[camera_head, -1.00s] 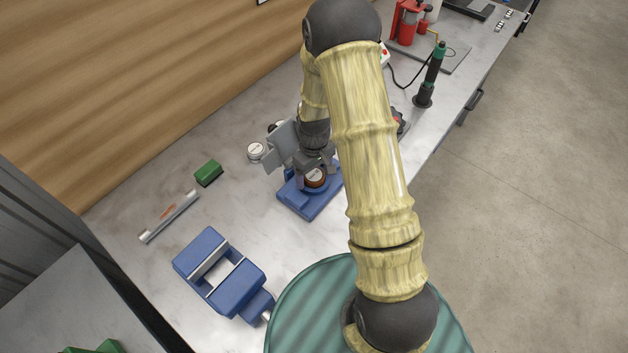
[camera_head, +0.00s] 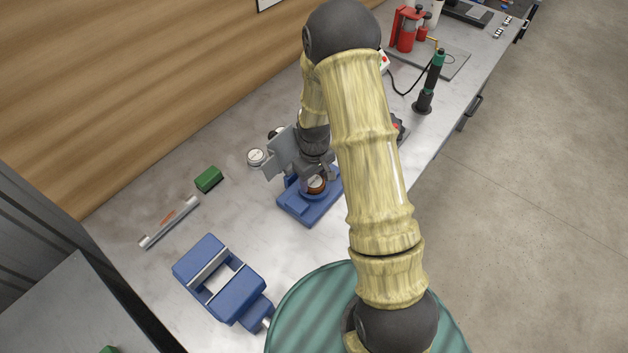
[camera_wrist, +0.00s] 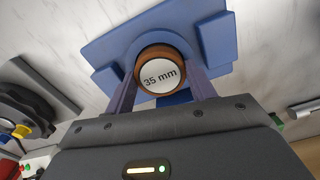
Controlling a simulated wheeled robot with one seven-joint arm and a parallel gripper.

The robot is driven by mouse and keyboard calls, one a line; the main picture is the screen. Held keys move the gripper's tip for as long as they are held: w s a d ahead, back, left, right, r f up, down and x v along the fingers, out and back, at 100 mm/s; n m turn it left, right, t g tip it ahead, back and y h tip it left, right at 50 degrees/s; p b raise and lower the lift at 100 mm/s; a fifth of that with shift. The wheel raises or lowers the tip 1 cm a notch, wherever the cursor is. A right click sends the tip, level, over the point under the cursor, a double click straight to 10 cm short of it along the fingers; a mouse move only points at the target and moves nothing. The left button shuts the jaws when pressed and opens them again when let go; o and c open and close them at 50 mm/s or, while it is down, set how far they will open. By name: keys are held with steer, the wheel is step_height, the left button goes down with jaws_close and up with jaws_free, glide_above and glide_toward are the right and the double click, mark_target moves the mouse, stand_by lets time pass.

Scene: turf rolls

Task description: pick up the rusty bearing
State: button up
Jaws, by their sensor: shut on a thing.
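The rusty bearing (camera_wrist: 160,73) is a brown ring around a white face marked "35 mm" in the wrist view. It shows partly in the head view (camera_head: 315,185), below my gripper. My gripper (camera_wrist: 160,85) is shut on it, with one finger on each side. The bearing is over or on a blue stand (camera_head: 308,208) on the bench; I cannot tell whether it touches the stand. The blue stand also fills the top of the wrist view (camera_wrist: 215,45).
A blue vise (camera_head: 222,283) stands at the front left. A green block (camera_head: 208,179), a metal bar (camera_head: 169,222) and a white round gauge (camera_head: 255,157) lie to the left. A black and green tool (camera_head: 430,82) and a red press (camera_head: 406,28) stand at the back right.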

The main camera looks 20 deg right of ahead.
mark_target(314, 181)
step_height(314, 181, up, 10)
steer(key=p, duration=0.7)
